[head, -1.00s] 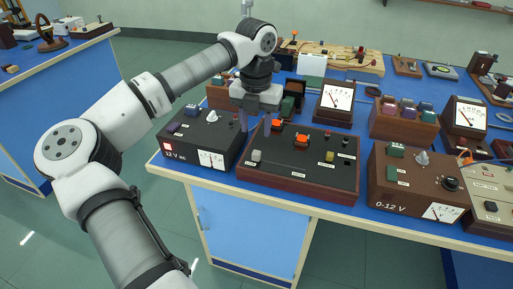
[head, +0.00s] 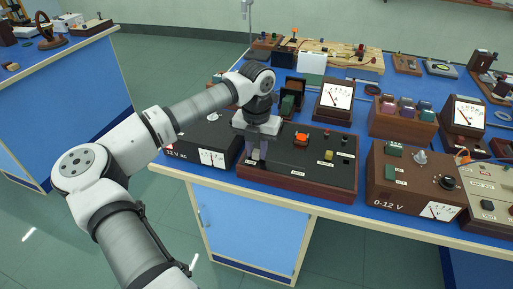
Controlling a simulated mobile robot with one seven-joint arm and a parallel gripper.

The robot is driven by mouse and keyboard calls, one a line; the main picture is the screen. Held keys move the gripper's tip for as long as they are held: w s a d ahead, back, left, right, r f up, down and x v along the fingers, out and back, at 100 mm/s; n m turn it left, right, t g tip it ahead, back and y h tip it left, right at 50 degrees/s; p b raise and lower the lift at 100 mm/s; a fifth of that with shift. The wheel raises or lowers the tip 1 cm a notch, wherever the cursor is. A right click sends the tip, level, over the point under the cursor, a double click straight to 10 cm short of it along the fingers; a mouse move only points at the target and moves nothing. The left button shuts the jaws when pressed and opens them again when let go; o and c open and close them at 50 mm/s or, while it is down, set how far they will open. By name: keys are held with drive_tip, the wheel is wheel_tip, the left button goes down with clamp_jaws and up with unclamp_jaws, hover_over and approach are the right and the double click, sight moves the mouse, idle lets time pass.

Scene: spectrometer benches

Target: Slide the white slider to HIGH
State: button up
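The black control panel (head: 300,175) in a red-brown wooden frame stands at the front of the blue bench. My gripper (head: 257,161) points down over the panel's left end, with its fingers low near the surface. The white slider is not clearly visible; the fingers cover the spot at the panel's front left. I cannot tell whether the fingers touch it or how far apart they are. The HIGH marking cannot be read. An orange control (head: 302,139) and a yellow control (head: 329,155) show to the right of my gripper.
A black 12 V box (head: 200,145) stands close on the left, and a brown 0-12 V box (head: 415,190) on the right. An upright meter (head: 336,98) and a holder with coloured blocks (head: 403,117) stand behind. A narrow blue strip lies before the panel.

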sight(302, 168)
clamp_jaws()
drive_tip(key=shift+d, duration=0.1)
drive_tip(key=s+d+b, duration=0.1)
drive_tip(key=d, duration=0.3)
drive_tip(key=s+d+b, duration=0.1)
drive_tip(key=d+b, duration=0.1)
drive_tip(key=d, duration=0.1)
drive_tip(key=s+d+b, duration=0.1)
drive_tip(key=d, duration=0.3)
drive_tip(key=shift+s+d, duration=0.3)
drive_tip(key=shift+s, duration=0.1)
drive_tip(key=shift+r, duration=0.1)
drive_tip(key=shift+o, duration=2.3)
unclamp_jaws()
drive_tip(key=shift+d, duration=0.2)
drive_tip(key=shift+a, duration=0.1)
